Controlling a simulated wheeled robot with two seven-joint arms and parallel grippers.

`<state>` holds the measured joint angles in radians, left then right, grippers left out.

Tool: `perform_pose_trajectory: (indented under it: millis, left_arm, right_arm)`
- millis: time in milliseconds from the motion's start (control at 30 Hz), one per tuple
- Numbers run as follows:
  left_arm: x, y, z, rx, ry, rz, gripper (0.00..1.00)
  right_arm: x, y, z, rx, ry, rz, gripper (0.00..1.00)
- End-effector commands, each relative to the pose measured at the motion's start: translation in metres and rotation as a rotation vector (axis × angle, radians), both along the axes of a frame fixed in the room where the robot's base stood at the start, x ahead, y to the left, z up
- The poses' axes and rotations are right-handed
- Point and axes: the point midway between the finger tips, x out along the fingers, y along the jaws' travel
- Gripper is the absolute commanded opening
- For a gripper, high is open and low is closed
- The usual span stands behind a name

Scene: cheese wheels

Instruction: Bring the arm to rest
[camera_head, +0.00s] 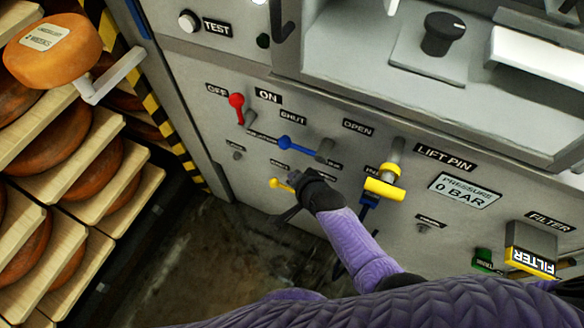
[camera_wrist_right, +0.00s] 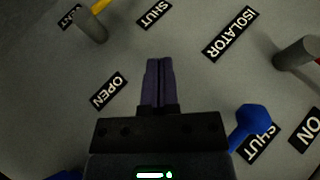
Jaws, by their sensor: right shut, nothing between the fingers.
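My right gripper (camera_head: 290,200) is in front of the grey control panel, at the lower row of levers beside the yellow-knobbed lever (camera_head: 282,185). In the right wrist view its dark fingers (camera_wrist_right: 159,65) are together with nothing between them, and the panel lies behind them. Whether the gripper touches the panel or the lever I cannot tell. My purple-sleeved right arm (camera_head: 355,245) reaches up to it from the lower right. My left gripper is not in view.
Red (camera_head: 237,104) and blue (camera_head: 291,143) levers stick out above my gripper; the blue knob shows at lower right in the wrist view (camera_wrist_right: 254,122). A yellow lift-pin handle (camera_head: 385,188) is to the right. A cheese wheel (camera_head: 52,50) and loaded shelves (camera_head: 100,185) are left.

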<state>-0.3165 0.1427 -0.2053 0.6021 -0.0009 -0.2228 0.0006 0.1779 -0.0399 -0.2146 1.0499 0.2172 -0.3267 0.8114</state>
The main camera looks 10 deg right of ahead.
Motion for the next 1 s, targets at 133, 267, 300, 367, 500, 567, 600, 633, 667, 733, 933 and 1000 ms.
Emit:
perform_pose_trajectory:
  millis: [133, 267, 300, 367, 500, 567, 600, 633, 667, 733, 933, 1000]
  left_arm:
    - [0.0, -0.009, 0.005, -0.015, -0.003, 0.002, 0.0]
    - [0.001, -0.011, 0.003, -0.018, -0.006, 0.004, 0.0]
    - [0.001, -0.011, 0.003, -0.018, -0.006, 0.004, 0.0]
    - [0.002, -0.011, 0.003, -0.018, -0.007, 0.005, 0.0]
    - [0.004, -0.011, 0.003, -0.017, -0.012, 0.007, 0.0]
    - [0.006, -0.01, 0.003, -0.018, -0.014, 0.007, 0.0]
    - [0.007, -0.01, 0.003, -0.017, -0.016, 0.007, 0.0]
    - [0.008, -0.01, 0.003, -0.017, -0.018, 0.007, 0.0]
    - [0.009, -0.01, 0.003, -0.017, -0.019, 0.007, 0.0]
    - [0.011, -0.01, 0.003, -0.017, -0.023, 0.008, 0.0]
    - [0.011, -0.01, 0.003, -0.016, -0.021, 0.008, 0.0]
    - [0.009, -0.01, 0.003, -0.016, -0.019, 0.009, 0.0]
  right_arm:
    - [-0.004, -0.001, 0.005, 0.0, 0.0, 0.0, 0.0]
    - [-0.004, -0.001, 0.003, -0.001, 0.001, 0.0, 0.0]
    - [-0.004, -0.001, 0.003, -0.001, 0.001, 0.0, 0.0]
    - [-0.004, -0.001, 0.003, -0.001, 0.001, 0.0, 0.0]
    - [-0.004, -0.001, 0.003, 0.0, 0.0, 0.0, 0.0]
    - [-0.006, -0.001, 0.003, -0.007, 0.003, 0.006, 0.0]
    - [-0.01, -0.003, 0.004, -0.024, 0.012, 0.023, 0.0]
    - [-0.015, -0.004, 0.005, -0.047, 0.021, 0.046, 0.0]
    - [-0.023, -0.007, 0.007, -0.078, 0.034, 0.078, 0.0]
    - [-0.047, -0.015, 0.013, -0.176, 0.078, 0.174, 0.0]
    - [-0.114, -0.041, 0.044, -0.418, 0.194, 0.43, 0.0]
    - [-0.133, -0.049, 0.056, -0.479, 0.227, 0.499, 0.0]
